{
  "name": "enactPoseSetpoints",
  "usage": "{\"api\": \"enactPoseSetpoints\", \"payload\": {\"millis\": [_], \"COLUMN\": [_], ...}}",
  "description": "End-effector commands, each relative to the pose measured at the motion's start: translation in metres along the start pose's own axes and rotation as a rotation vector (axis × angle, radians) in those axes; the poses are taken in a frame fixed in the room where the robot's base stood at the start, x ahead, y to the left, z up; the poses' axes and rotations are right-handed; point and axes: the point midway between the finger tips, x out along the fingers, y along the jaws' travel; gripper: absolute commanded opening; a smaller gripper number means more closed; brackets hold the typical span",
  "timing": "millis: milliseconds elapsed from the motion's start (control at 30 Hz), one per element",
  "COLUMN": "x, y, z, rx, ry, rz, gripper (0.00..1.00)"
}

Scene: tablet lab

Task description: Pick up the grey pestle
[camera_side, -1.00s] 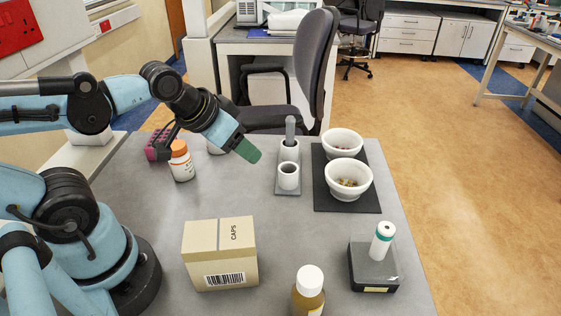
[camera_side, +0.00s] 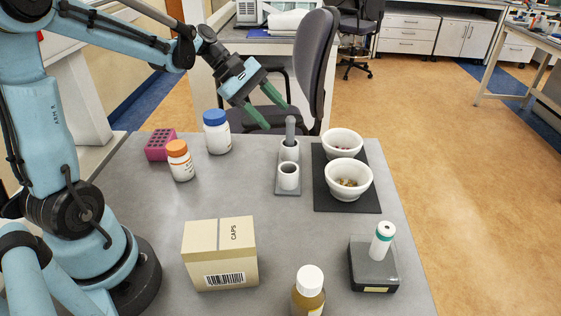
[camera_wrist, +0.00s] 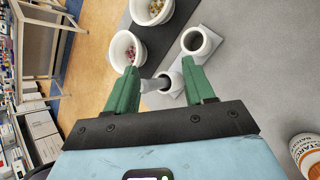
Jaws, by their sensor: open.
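The grey pestle (camera_side: 290,129) stands upright in the rear of two white cups on a grey holder (camera_side: 280,187). In the wrist view the pestle (camera_wrist: 154,85) shows between the fingers, its tip pointing toward the left finger. My gripper (camera_side: 278,112) is open and empty, with green fingers. In the side view it is above and slightly left of the pestle, apart from it. In the wrist view my gripper (camera_wrist: 163,78) has one finger on each side of the pestle's line. The pestle's lower end is hidden inside the cup.
Two white bowls with pills (camera_side: 348,180) stand on a dark mat (camera_side: 330,203) right of the holder. A blue-capped bottle (camera_side: 217,138), an orange-capped bottle (camera_side: 180,165) and a pink rack (camera_side: 160,146) stand left. A CAPS box (camera_side: 218,262) is in front. A chair (camera_side: 316,65) is behind.

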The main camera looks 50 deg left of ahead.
Motion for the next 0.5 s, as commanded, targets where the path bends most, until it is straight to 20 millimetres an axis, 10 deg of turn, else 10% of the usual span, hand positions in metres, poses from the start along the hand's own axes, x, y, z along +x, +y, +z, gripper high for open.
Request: {"api": "enactPoseSetpoints", "payload": {"millis": [500], "x": [-0.023], "y": [0.020], "z": [-0.090], "rx": [-0.630], "ry": [-0.404], "rz": [0.078], "gripper": [0.53]}}
